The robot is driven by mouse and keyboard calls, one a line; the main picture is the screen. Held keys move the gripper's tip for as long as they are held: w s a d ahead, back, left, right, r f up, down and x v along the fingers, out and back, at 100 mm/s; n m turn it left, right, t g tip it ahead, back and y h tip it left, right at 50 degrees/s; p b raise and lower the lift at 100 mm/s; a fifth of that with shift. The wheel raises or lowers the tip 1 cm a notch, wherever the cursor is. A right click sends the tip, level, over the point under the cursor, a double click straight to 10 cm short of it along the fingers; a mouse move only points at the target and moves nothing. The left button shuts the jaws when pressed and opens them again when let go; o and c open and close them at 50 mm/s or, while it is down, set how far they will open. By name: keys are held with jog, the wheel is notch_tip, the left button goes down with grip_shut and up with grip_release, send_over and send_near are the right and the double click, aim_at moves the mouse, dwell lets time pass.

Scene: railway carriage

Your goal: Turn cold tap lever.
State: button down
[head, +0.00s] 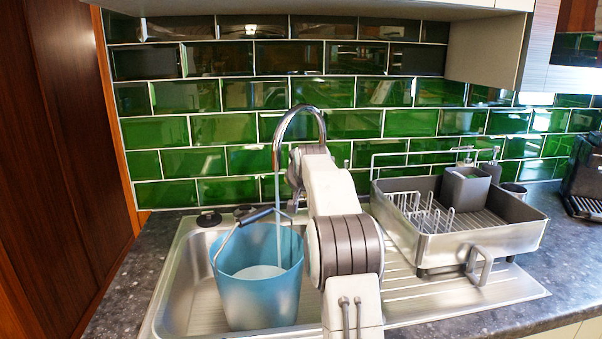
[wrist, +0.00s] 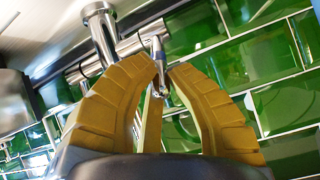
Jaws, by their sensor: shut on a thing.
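The chrome tap (head: 300,108) arches over the sink, and a thin stream of water falls from its spout into the blue bucket. In the wrist view the tap body (wrist: 104,40) is at the upper left, with a slim chrome lever (wrist: 158,50) at the end of its side arm. My gripper (wrist: 166,72) has its tan fingers closed in around that lever, gripping it near the fingertips. In the head view my arm hides the gripper and the lever.
The blue bucket (head: 228,290) stands in the steel sink (head: 180,280) with some water inside and its handle raised. A dish rack (head: 460,245) with a grey cup (head: 465,187) stands on the drainboard at right. Green tiles (head: 190,130) back the counter closely.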

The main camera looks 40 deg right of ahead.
jog(key=shift+w+d+r+g+y+p, duration=0.2)
jog(key=shift+r+g+p, duration=0.15)
jog(key=shift+p, duration=1.8)
jog(key=shift+w+d+r+g+y+p, duration=0.1)
jog(key=shift+w+r+g+p, duration=0.2)
jog(key=shift+p, duration=1.8)
jog(key=shift+f+p, duration=0.2)
jog(key=shift+p, duration=0.4)
jog(key=shift+s+f, duration=0.1)
jog(key=c, duration=1.2)
grip_release()
jog(key=v, duration=1.2)
jog(key=shift+d+r, duration=0.1)
jog(key=shift+r, duration=0.1)
jog(key=shift+c, duration=0.3)
